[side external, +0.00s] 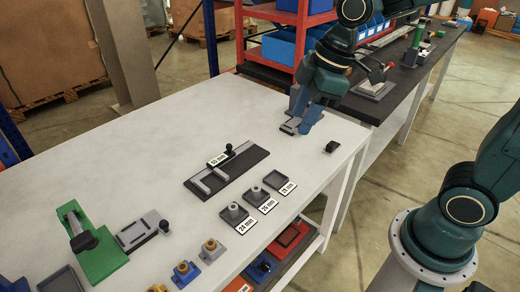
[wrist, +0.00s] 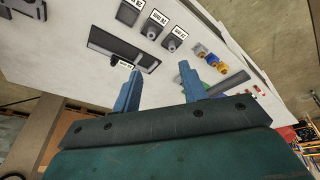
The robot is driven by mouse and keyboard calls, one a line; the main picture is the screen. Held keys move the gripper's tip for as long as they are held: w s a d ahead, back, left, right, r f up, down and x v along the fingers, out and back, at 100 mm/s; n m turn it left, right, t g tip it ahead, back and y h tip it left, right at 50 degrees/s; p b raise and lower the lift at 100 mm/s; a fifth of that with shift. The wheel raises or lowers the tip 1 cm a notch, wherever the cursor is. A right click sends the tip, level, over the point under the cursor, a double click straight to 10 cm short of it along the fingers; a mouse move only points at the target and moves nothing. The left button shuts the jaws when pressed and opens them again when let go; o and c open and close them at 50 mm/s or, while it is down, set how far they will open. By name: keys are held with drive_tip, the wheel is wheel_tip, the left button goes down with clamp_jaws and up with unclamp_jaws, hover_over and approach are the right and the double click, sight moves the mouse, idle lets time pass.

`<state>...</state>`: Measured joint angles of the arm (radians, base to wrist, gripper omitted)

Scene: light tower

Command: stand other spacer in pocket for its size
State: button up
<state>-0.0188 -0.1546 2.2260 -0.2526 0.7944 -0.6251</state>
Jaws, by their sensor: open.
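My gripper (side external: 294,127) is over the far right part of the white table, with its jaws apart. In the wrist view its two blue fingers (wrist: 159,68) have nothing between them. Three small dark square pockets with size labels stand in a row near the table's front edge. The near pocket (side external: 234,219) and the middle pocket (side external: 256,199) each have a grey round piece standing in them. The far pocket (side external: 278,184) looks empty. A long dark plate (side external: 245,163) behind them carries grey bars, a black knob and a label. I cannot make out a loose spacer.
A small black block (side external: 331,147) lies near the right edge. A green fixture (side external: 95,255), a grey plate (side external: 138,233) and small yellow, blue and grey blocks (side external: 186,273) fill the near left. Red shelving (side external: 290,25) stands behind. The left middle of the table is clear.

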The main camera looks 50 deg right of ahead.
drive_tip(key=s+d+r+m+t+h, duration=0.1)
drive_tip(key=s+d+m, duration=0.1)
drive_tip(key=s+m, duration=0.3)
drive_tip(key=s+d+r+m+t+h, duration=0.1)
drive_tip(key=s+d+r+m, duration=0.1)
drive_tip(key=s, duration=0.6)
drive_tip(key=d+m, duration=0.1)
drive_tip(key=m, duration=0.1)
drive_tip(key=shift+d+m+t, duration=0.3)
drive_tip(key=shift+m, duration=0.1)
drive_tip(key=shift+r, duration=0.1)
idle(0.3)
